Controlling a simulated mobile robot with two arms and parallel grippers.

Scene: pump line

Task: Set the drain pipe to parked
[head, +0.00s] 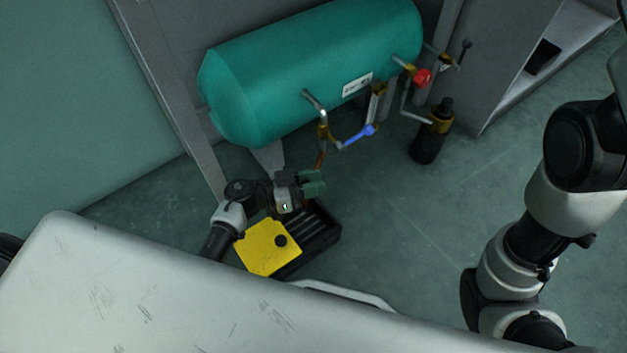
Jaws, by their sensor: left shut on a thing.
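The drain pipe (320,160) is a short copper-coloured pipe hanging below the brass valve with the blue lever, under the teal tank. My left gripper (315,182) is at its lower end, shut on it; the fingers hide that end. My right arm shows at the right edge, but its gripper is out of view.
The teal tank (310,70) lies above, with a blue lever (359,136), a red knob (422,76) and a black-and-brass fitting (430,135). A black slotted tray (322,233) with a yellow plate (262,248) sits on the floor below my gripper. Floor right is clear.

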